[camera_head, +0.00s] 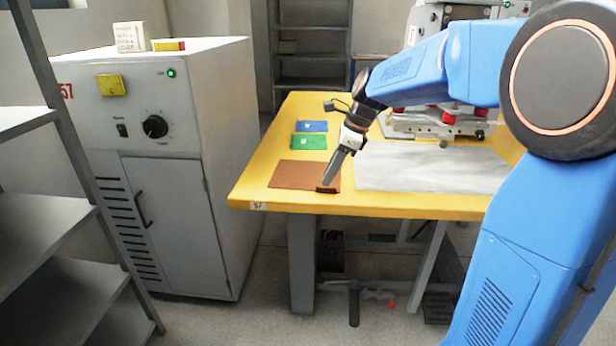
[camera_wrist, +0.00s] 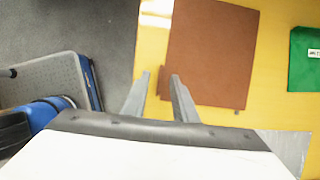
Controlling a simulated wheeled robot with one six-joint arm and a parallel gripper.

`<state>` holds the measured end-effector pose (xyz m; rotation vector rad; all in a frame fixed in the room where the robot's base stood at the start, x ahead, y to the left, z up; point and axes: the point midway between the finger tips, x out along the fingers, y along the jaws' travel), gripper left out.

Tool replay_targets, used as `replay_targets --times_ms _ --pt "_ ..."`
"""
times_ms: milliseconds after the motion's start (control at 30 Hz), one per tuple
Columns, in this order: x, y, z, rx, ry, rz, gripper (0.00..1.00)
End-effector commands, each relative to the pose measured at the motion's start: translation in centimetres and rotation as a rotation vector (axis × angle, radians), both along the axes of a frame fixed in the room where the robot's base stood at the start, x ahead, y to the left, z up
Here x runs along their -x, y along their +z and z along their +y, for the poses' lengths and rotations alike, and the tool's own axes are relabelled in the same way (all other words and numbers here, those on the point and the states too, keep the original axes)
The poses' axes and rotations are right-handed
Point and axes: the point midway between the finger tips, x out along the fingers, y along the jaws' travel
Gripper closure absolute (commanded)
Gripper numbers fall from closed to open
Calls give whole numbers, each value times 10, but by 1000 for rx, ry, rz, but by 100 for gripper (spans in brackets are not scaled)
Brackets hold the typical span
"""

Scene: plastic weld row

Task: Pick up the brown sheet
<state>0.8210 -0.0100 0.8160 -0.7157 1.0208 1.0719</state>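The brown sheet (camera_head: 297,174) lies flat on the yellow table at its front left corner. It also shows in the wrist view (camera_wrist: 212,45), beyond my fingers. My gripper (camera_head: 327,184) points down at the sheet's near right corner, beside a small darker brown piece (camera_head: 326,190) at the table's front edge. In the wrist view my gripper (camera_wrist: 160,78) has its two fingers apart, near one edge of the sheet. I cannot tell whether the fingertips touch the sheet or the small piece.
A green sheet (camera_head: 309,142) and a blue sheet (camera_head: 312,126) lie farther back on the yellow table (camera_head: 250,190). A grey plate (camera_head: 430,168) lies to the right, before a machine (camera_head: 440,122). A grey cabinet (camera_head: 170,150) and shelves (camera_head: 45,230) stand left.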

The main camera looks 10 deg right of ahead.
Motion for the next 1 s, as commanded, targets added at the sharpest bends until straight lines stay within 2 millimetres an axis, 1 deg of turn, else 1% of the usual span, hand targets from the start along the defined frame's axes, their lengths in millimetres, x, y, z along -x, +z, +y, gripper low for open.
replay_targets --times_ms 100,300,567,600,700,1000 --pt "-2 -15 10 0 2 3 74" --pt "-6 -34 17 0 0 1 74" --pt "-6 -36 18 0 0 0 74" --pt "-6 -36 18 0 0 0 79" --pt "-6 -36 18 0 0 0 100" --pt "-6 -35 17 0 0 0 100"
